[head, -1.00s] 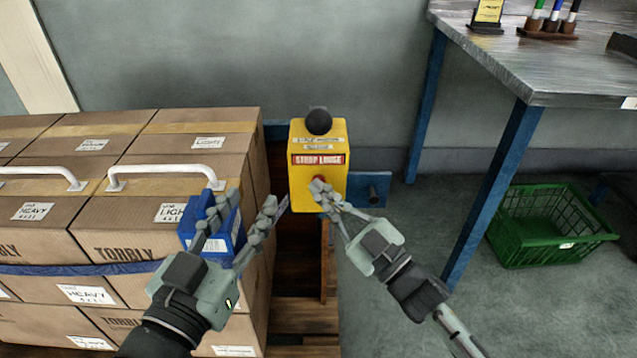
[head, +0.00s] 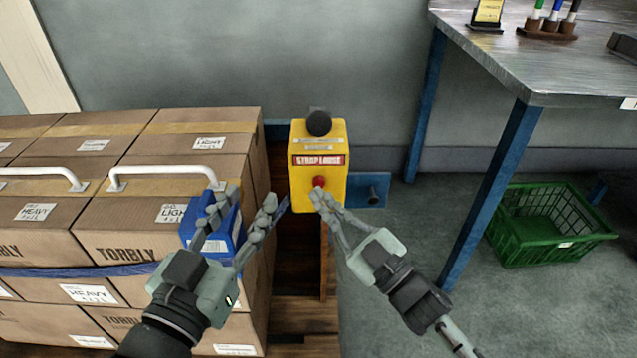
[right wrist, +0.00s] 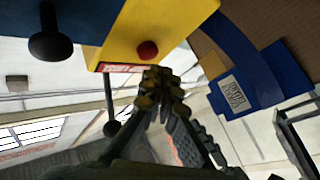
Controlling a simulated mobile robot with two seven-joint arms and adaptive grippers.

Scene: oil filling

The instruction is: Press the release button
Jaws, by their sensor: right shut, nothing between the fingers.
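The yellow control box (head: 304,137) stands behind the pallet, with a black knob on top and a red-and-white label. Its red release button (head: 319,182) is on the front face; it also shows in the right wrist view (right wrist: 148,50). My right gripper (head: 317,194) is shut and empty, its fingertips just below the button in the head view. In the right wrist view the fingertips (right wrist: 158,78) show apart from the button. My left gripper (head: 252,200) is open, its fingers spread in front of the blue buckle block (head: 226,238) on the boxes; I cannot tell if they touch.
Stacked cardboard boxes (head: 120,244) with white handles and a blue strap (head: 75,270) fill the left. A metal workbench (head: 540,65) with blue legs is at the right. A green crate (head: 545,243) sits on the floor under it.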

